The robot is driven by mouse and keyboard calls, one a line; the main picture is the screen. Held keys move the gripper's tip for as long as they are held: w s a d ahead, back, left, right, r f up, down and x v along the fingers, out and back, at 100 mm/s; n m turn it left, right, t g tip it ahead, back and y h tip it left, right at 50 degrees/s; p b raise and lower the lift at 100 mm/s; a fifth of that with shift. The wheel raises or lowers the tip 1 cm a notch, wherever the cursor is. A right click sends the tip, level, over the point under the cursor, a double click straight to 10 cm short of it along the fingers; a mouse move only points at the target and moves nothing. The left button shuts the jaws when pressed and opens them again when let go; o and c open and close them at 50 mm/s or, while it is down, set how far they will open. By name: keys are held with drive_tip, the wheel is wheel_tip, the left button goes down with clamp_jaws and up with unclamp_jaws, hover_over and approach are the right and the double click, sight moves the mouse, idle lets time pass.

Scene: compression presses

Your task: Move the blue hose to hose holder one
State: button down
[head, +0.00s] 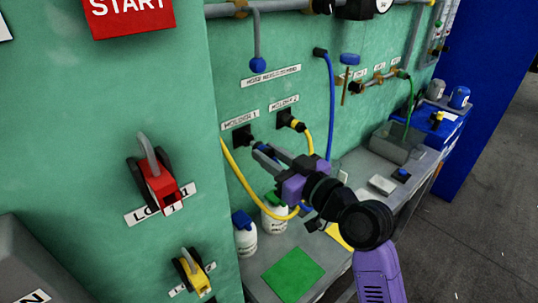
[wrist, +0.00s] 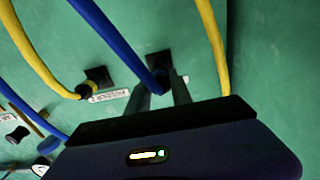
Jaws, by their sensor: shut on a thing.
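The blue hose (head: 331,105) hangs from a wall fitting and runs down behind my arm. In the wrist view the blue hose (wrist: 112,35) loops to its end between my fingertips. My gripper (head: 262,150) is shut on that end, close to the wall; it also shows in the wrist view (wrist: 160,88). Hose holder one (head: 242,136) is a dark square socket just beyond the fingertips, and it shows in the wrist view (wrist: 157,59). The hose end overlaps the socket there; I cannot tell whether it is inside. Holder two (head: 284,117) carries a yellow hose end.
The yellow hose (head: 237,172) loops below the holders, beside my gripper. White bottles (head: 245,239) with coloured caps stand on the grey bench, near a green mat (head: 293,275). A red lockout lever (head: 160,182) is on the panel at left. Pipes (head: 285,7) run along the top.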

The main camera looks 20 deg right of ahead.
sight(266, 153)
drive_tip(key=shift+b+x, duration=0.3)
drive_tip(key=shift+x, duration=1.3)
drive_tip(key=c, duration=1.1)
unclamp_jaws()
drive_tip(key=shift+o, duration=0.2)
drive_tip(key=b+v, duration=0.1)
drive_tip(key=v, duration=0.6)
drive_tip(key=shift+s+b, duration=0.4)
drive_tip(key=shift+d+r, duration=0.1)
